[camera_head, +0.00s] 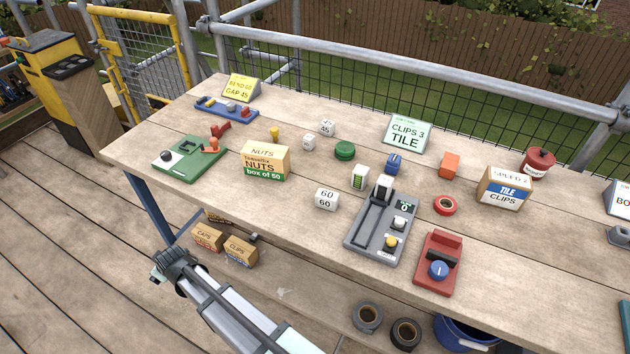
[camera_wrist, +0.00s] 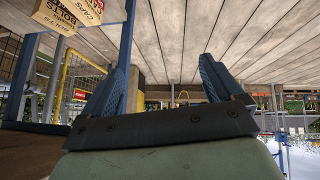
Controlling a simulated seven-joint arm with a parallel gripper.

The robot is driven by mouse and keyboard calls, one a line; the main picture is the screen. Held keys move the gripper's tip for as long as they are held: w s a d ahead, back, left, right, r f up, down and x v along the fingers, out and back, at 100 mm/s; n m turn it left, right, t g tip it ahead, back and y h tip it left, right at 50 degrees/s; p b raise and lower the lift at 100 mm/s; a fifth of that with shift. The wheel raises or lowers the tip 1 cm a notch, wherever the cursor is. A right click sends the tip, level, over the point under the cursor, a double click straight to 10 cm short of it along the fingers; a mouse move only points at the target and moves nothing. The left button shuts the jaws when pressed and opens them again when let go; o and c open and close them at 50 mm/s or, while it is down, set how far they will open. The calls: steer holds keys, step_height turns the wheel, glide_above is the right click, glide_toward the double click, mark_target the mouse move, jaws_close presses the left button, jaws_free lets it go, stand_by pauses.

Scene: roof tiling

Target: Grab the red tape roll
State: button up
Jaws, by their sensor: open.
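The red tape roll (camera_head: 445,205) lies flat on the wooden table, right of centre in the head view. It has a dark centre and sits between the grey lever device and the tile clips box. My gripper (camera_head: 160,275) is far off to the lower left, beyond the table's front edge and below its top. In the wrist view my gripper (camera_wrist: 168,75) shows two blue fingers spread apart with nothing between them. The tape roll does not show in the wrist view.
The grey lever device (camera_head: 380,228), the red device with a blue knob (camera_head: 438,265) and the tile clips box (camera_head: 504,188) stand around the roll. An orange block (camera_head: 449,165) is behind it. Small boxes (camera_head: 240,251) and dark rolls (camera_head: 367,317) are below the table (camera_head: 285,235).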

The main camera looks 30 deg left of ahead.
steer(key=w+r+m+g+y, duration=0.1)
steer(key=w+r+m+g, duration=0.1)
steer(key=w+r+m, duration=0.4)
steer(key=w+a+r+m+g, duration=0.1)
steer(key=w+r+m, duration=0.2)
steer(key=r, duration=0.5)
steer(key=w+r+m+g+y, duration=0.1)
steer(key=w+r+m+g, duration=0.1)
steer(key=w+r+m, duration=0.45)
steer(key=w+d+r+m+g+y, duration=0.1)
steer(key=w+d+r+m, duration=0.2)
steer(key=w+d+r, duration=0.35)
steer(key=w+d+r+m+g+y, duration=0.1)
steer(key=w+d+r+m, duration=0.2)
steer(key=r, duration=0.7)
steer(key=w+d+m+t+h, duration=0.1)
steer(key=w+d+m+t, duration=0.1)
steer(key=w+d, duration=0.75)
steer(key=m+t+h, duration=0.4)
steer(key=m+h, duration=0.7)
glide_above(448, 200)
step_height(448, 200, down, 4)
steer(key=f, duration=0.5)
steer(key=s+f, duration=0.1)
steer(key=f, duration=0.2)
steer(key=shift+f, duration=0.25)
steer(key=shift+s+f, duration=0.2)
steer(key=shift+f, duration=0.8)
steer(key=shift+s+f, duration=0.2)
steer(key=shift+f, duration=1.45)
